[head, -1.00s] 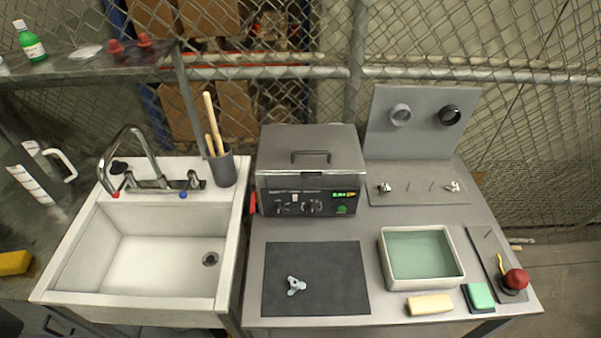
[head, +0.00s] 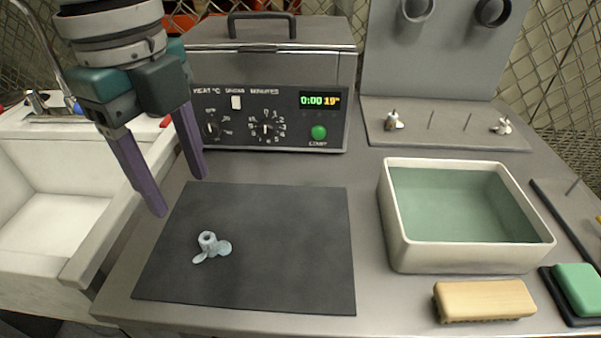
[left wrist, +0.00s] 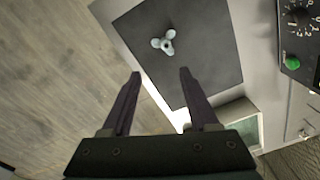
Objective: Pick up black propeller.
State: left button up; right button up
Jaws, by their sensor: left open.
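A small pale grey-blue propeller (head: 211,246) lies on a dark mat (head: 300,250) on the bench. It also shows in the left wrist view (left wrist: 165,43). It looks pale; no propeller in view is plainly black. My left gripper (head: 180,194) is open and empty, with purple fingers pointing down, above and behind the mat's left back corner. In the left wrist view the left gripper (left wrist: 160,73) has its fingers apart, with the propeller beyond the tips. Two small pale propellers stand on a rack plate, one at left (head: 393,121) and one at right (head: 502,127). My right gripper is not in view.
A heater box (head: 265,168) with dials stands behind the mat. A tub of greenish liquid (head: 398,240) is to the right, with a brush (head: 484,299) and a green sponge (head: 577,283) before it. A sink (head: 30,230) is at left. The mat around the propeller is clear.

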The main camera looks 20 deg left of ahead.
aim_at(205, 232)
pick_arm(q)
jog(key=shift+m, duration=0.3)
jog(key=f+b, duration=0.1)
jog(key=f, duration=0.3)
jog(key=w+f+b, duration=0.1)
jog(key=f, duration=0.6)
jog(key=shift+w+a+f+b, duration=0.2)
jog(key=shift+w+f+b, duration=0.15)
jog(key=shift+w+b, duration=0.05)
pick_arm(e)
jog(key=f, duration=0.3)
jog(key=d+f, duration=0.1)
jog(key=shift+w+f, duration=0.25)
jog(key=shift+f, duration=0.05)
pick_arm(q)
jog(key=shift+c, duration=0.4)
grip_shut()
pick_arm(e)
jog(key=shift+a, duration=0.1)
